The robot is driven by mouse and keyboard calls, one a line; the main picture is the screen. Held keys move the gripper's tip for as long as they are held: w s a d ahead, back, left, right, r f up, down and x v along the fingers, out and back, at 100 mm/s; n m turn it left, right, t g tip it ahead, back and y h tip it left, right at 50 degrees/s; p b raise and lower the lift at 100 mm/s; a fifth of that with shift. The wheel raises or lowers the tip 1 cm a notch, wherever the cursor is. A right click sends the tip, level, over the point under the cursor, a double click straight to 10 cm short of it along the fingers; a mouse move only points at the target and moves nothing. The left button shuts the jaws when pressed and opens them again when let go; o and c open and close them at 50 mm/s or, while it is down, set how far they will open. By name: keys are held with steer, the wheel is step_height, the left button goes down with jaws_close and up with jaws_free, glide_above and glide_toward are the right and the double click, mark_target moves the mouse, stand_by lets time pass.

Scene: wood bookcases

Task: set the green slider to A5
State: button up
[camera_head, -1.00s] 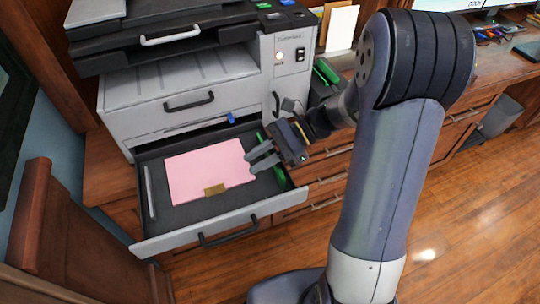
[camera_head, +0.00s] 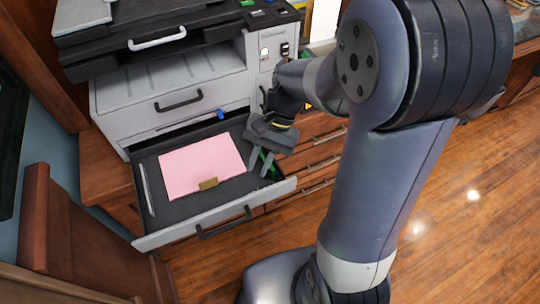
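The open paper drawer (camera_head: 218,201) of the printer holds a pink paper stack (camera_head: 203,165). A green slider (camera_head: 271,170) shows at the drawer's right side, partly hidden by my gripper. My gripper (camera_head: 260,164) points down over that right side, with its two grey fingers apart. Green shows between and beside the fingertips; I cannot tell whether they touch it. No A5 mark can be read. A brass-coloured tab (camera_head: 208,184) sits at the front edge of the paper.
The printer (camera_head: 170,88) stands behind the drawer, with a small blue piece (camera_head: 220,114) above it. A wooden chair (camera_head: 75,235) is at the left. Wooden desk drawers (camera_head: 318,160) are at the right, with open floor in front.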

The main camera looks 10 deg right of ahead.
steer(key=w+d+r+n+t+h+p, duration=0.25)
steer(key=r+n+t+h, duration=0.2)
steer(key=n, duration=0.35)
steer(key=shift+g, duration=0.45)
steer(key=f, duration=0.3)
steer(key=f+b, duration=0.1)
steer(key=f, duration=0.6)
steer(key=shift+s+d+b, duration=0.2)
steer(key=shift+d+b, duration=0.1)
jaws_close()
